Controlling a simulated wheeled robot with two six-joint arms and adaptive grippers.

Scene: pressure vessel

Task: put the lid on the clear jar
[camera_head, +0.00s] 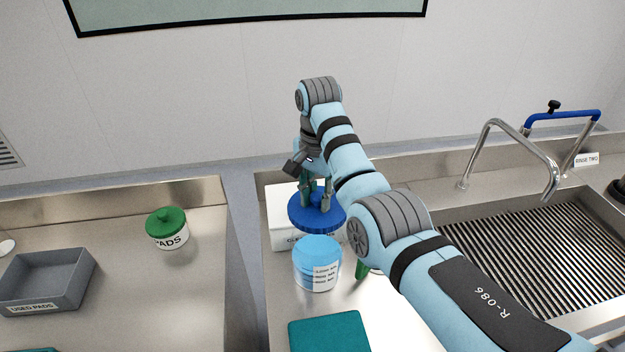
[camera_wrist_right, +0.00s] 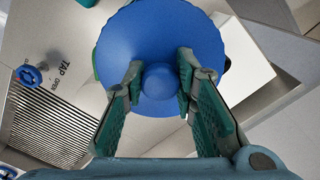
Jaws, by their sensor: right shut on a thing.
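The blue lid (camera_head: 300,221) is a round disc with a knob on top. My right gripper (camera_head: 316,196) is shut on this knob and holds the lid roughly level. The lid also fills the upper middle of the right wrist view (camera_wrist_right: 160,30), with the fingers on both sides of the knob. The clear jar (camera_head: 305,272) looks light blue, has a white printed label and stands upright on the counter. In the head view the lid shows just above the jar's top; the exact gap cannot be told. The jar cannot be made out in the wrist view. My left gripper is not in view.
A white box (camera_head: 279,203) stands behind the lid. A green object (camera_head: 362,270) is partly hidden by my right arm. A teal mat (camera_head: 328,334) lies in front of the jar. A green-lidded pads jar (camera_head: 168,236) and a grey tray (camera_head: 50,278) stand left; a ribbed sink (camera_head: 530,245) lies right.

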